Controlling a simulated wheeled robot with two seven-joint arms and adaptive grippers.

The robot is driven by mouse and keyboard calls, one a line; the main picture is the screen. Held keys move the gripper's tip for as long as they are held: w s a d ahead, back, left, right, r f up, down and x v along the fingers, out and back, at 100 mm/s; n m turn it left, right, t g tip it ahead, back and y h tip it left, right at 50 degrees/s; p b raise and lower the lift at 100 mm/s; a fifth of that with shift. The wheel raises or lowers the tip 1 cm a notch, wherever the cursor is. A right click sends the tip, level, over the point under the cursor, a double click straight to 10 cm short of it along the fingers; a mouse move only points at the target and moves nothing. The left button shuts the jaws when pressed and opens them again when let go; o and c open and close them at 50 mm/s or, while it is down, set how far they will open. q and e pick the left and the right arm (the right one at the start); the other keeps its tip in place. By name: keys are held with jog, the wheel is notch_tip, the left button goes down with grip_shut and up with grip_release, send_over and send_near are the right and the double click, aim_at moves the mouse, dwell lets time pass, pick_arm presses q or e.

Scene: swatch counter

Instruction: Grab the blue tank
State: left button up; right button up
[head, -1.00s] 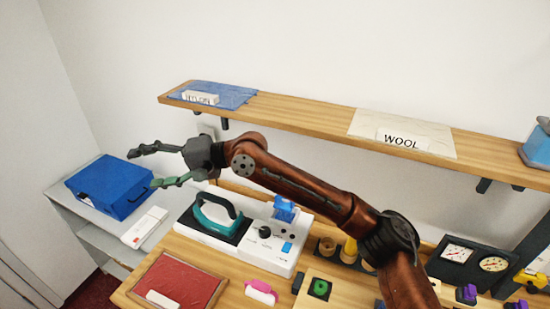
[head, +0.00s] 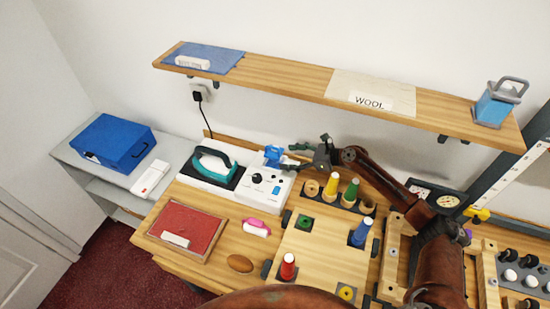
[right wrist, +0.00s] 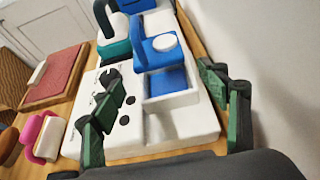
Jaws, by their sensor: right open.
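The blue tank (head: 273,154) stands at the back right corner of the white ironing station (head: 262,203). In the right wrist view the tank (right wrist: 146,56) shows a round white cap, and its lower part sits in the station's recess. My right gripper (head: 290,156) is open just right of the tank. In the right wrist view its fingers (right wrist: 160,92) are spread left and right of the tank's line, with the tank beyond them and nothing held. My left gripper is out of view.
A teal-handled iron (head: 212,160) rests on the station, left of the tank. Spools in a rack (head: 333,196) stand close under my right arm. The wooden shelf (head: 290,80) runs above, bearing another blue container (head: 492,108) with a grey handle.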

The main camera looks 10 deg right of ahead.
aim_at(274, 157)
jog(key=x, duration=0.7)
jog(key=shift+w+f+b, duration=0.1)
jog(key=shift+w+b, duration=0.15)
jog(key=shift+b, duration=0.05)
jog(key=shift+c, duration=0.7)
grip_shut()
